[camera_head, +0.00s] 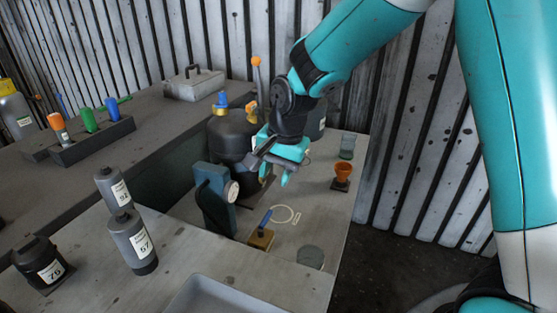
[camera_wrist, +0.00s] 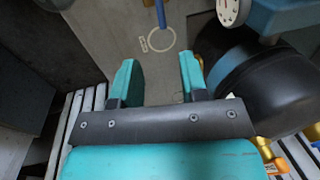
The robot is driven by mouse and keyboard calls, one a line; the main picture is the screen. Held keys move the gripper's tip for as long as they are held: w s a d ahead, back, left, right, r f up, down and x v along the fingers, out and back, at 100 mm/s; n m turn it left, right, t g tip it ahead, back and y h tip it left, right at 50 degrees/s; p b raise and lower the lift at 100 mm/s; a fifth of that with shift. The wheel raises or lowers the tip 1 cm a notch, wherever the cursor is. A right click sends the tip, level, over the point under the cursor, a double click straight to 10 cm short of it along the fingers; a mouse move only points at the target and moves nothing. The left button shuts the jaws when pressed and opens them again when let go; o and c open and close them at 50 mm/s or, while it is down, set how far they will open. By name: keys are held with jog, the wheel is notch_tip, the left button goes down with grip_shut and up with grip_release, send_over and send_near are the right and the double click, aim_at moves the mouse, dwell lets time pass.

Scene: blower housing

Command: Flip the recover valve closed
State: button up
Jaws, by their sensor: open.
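I cannot read which fitting is the recover valve. My gripper (camera_head: 273,172) is open and empty, in front of the tank and above the bench. In the wrist view my two teal fingers (camera_wrist: 158,78) stand apart with bare bench between them. The tank's dark side (camera_wrist: 265,85) is right of the fingers, and yellow fittings (camera_wrist: 268,148) show at the lower right, partly cut off.
A blue gauge housing (camera_head: 213,205) with a white dial stands left of my gripper. A small brass block with a blue handle (camera_head: 264,222) sits on the bench in front. Numbered grey bottles (camera_head: 132,240) stand left.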

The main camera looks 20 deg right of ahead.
jog(key=shift+s+d+r, duration=0.1)
jog(key=shift+d+r, duration=0.05)
jog(key=shift+r, duration=0.55)
jog(key=shift+s+d+r, duration=0.1)
jog(key=shift+r, duration=0.55)
jog(key=s+a+r+n+y+p, duration=0.1)
jog(key=s+r+n, duration=0.3)
jog(key=s, duration=0.4)
jog(key=s+a+r+n+g+p, duration=0.1)
jog(key=s+a+r+n+p, duration=0.1)
jog(key=s+n, duration=0.4)
jog(key=s+a+r+n+y+p, duration=0.1)
jog(key=s+a+r+n+p, duration=0.1)
jog(key=s+r+n, duration=0.4)
jog(key=s+p, duration=0.1)
jog(key=s, duration=0.3)
jog(key=shift+r+g+y, duration=0.3)
jog(key=shift+r, duration=0.05)
jog(key=shift+w, duration=0.1)
jog(key=shift+c, duration=0.2)
